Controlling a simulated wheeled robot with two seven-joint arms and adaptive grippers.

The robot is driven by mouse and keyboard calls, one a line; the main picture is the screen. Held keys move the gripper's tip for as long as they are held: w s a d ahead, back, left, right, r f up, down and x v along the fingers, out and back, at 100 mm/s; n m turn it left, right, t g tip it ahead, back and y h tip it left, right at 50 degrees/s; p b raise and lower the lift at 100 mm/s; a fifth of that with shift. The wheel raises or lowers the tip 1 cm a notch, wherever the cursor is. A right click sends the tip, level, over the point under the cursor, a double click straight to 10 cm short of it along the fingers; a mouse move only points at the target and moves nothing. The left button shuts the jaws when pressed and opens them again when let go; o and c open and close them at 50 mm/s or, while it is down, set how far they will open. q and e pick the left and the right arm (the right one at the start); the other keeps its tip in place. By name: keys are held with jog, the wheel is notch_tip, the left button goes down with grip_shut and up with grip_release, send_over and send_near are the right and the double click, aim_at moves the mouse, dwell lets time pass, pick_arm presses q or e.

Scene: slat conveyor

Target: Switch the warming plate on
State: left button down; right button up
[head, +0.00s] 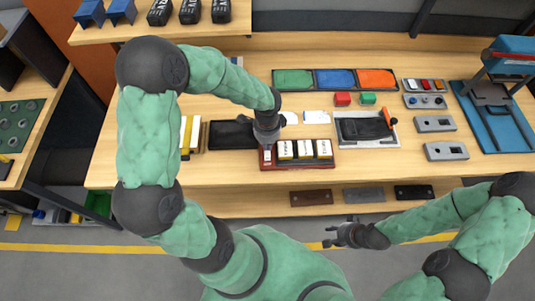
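I cannot tell for sure which item is the warming plate. A dark red base (321,165) carries white-topped boxes (304,149) in a row and has a small light part (267,156) at its left end. A flat black plate (230,135) lies to its left. A light grey unit (368,142) with a dark top and an orange-tipped lever (391,118) stands to its right. My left gripper (267,138) is just above the left end of the red base, and its fingers are mostly hidden. My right gripper (331,236) is empty, fingers apart, in front of the table.
Button panels (425,93) and a blue-based press (493,115) stand at the right. Dark bars (363,195) lie on a lower front shelf.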

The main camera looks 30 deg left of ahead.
aim_at(267, 152)
pick_arm(q)
jog(key=shift+f+b, duration=1)
jog(key=shift+f, duration=0.25)
dwell(0.9)
jog(key=shift+r+p, duration=2.95)
jog(key=shift+r, duration=0.65)
jog(key=shift+s+f, duration=0.1)
jog(key=shift+f, duration=0.05)
